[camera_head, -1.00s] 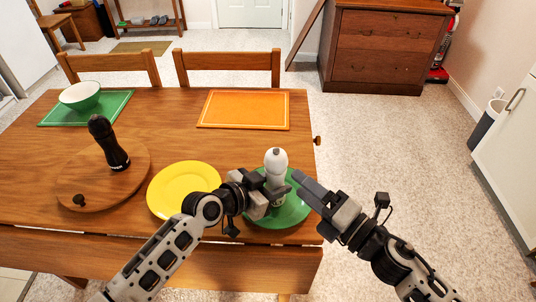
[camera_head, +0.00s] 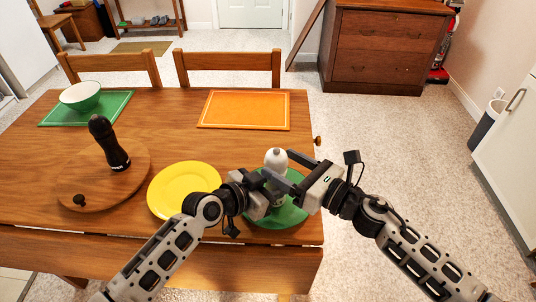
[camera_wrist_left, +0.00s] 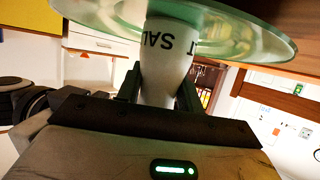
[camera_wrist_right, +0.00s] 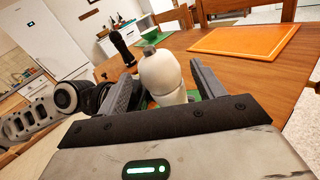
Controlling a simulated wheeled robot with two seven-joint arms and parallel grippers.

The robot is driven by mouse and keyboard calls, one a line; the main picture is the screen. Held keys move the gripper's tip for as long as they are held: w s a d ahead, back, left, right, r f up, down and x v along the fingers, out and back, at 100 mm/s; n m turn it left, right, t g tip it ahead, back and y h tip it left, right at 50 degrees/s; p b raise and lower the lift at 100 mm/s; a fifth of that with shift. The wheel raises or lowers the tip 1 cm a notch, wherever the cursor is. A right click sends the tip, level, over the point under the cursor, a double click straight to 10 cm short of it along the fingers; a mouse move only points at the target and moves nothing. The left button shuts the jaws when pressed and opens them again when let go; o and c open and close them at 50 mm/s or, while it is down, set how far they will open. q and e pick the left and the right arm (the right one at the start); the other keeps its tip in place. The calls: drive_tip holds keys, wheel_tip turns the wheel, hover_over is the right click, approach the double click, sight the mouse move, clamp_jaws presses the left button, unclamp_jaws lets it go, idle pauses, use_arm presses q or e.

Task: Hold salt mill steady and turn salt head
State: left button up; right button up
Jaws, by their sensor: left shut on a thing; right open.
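The white salt mill (camera_head: 276,160) stands upright on a green plate (camera_head: 291,216) near the table's right end. In the left wrist view its body (camera_wrist_left: 168,52) shows the upside-down "SALT" lettering between my left fingers. My left gripper (camera_head: 272,192) is shut on the mill's body from the left. My right gripper (camera_head: 286,168) is open, with its fingers reaching in from the right around the level of the head. In the right wrist view the mill's pale rounded head (camera_wrist_right: 160,72) lies between the two open fingers; I cannot tell whether they touch it.
A yellow plate (camera_head: 184,189) lies left of the mill. A dark pepper mill (camera_head: 108,143) stands on a round wooden board (camera_head: 127,187). An orange placemat (camera_head: 243,110) lies behind, and a green bowl (camera_head: 80,97) sits on a green mat (camera_head: 117,103).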

sight(271, 154)
drive_tip(key=x, duration=0.5)
drive_tip(key=c, duration=1)
drive_tip(key=shift+m+t+h, duration=0.3)
drive_tip(key=shift+t, duration=0.1)
drive_tip(key=m+t+h, duration=0.4)
drive_tip(key=h, duration=0.1)
drive_tip(key=shift+w+d, duration=0.25)
drive_tip(key=shift+d, duration=0.15)
drive_tip(key=o, duration=1)
